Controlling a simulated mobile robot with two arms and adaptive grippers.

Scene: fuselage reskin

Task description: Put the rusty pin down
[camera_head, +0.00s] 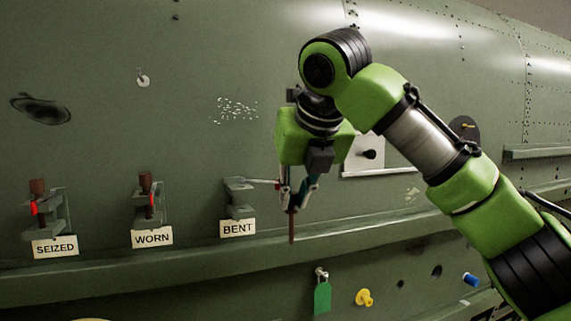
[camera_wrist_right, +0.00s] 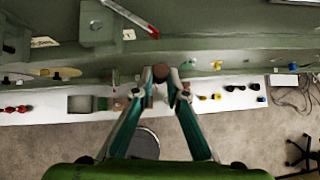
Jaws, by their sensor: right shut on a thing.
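My right gripper (camera_head: 291,193) is shut on the rusty pin (camera_head: 291,226), a brown rod that hangs upright below the fingertips. In the right wrist view the pin (camera_wrist_right: 160,73) shows end-on between the fingertips. The gripper is just right of the grey bracket (camera_head: 240,211) above the BENT label (camera_head: 237,228). No pin shows in that bracket. A thin pale rod with a red tip (camera_wrist_right: 138,20) reaches from it towards the gripper. The SEIZED bracket (camera_head: 58,226) and WORN bracket (camera_head: 160,213) each hold a brown pin. My left gripper is not in view.
The green fuselage wall fills the background, with a ledge (camera_head: 150,259) below the brackets. A green tag (camera_head: 322,298) and a yellow knob (camera_head: 364,298) are below the ledge. The wrist view shows a white table (camera_wrist_right: 235,103) with small parts, and a chair (camera_wrist_right: 303,150).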

